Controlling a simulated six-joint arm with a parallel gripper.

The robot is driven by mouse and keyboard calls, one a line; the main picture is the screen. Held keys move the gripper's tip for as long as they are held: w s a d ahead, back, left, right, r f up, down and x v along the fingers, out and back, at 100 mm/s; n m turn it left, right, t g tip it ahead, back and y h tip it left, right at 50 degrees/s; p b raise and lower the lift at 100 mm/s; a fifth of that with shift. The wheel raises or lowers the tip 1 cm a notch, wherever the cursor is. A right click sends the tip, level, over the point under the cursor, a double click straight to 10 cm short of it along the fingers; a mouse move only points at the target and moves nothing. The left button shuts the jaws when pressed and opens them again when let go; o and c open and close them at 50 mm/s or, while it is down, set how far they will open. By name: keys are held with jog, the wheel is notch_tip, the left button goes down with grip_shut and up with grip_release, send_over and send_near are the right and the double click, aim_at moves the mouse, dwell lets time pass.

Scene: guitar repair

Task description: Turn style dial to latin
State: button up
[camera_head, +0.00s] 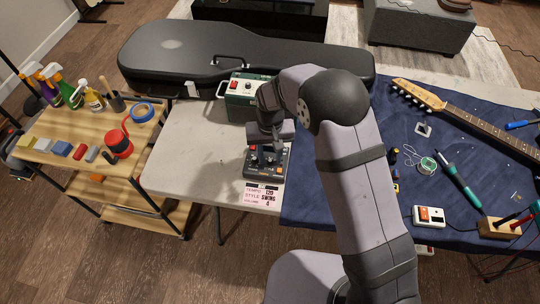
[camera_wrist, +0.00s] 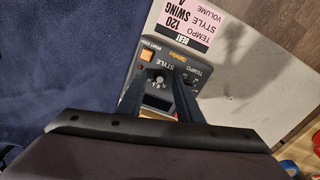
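The drum machine (camera_head: 252,174) is a dark grey box on the light table; it also shows upside down in the wrist view (camera_wrist: 204,57). Its pink readout (camera_head: 262,197) shows TEMPO 120 and STYLE SWING; the volume figure is too small to read surely. In the wrist view the style dial (camera_wrist: 159,79) is a small round knob under the word STYLE. My gripper (camera_wrist: 158,92) points down over the panel, its two dark fingers apart on either side of the dial. I cannot tell whether they touch it. In the head view my wrist hides the dial.
A green box (camera_head: 238,98) with a handle stands just behind the drum machine, close to my arm. A black guitar case (camera_head: 190,55) lies at the back. A guitar neck (camera_head: 470,122) and tools lie on the blue cloth at right. Bare table lies left of the machine.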

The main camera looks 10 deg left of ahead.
aim_at(270, 160)
jog(key=shift+r+b, duration=0.75)
jog(key=shift+r, duration=2.75)
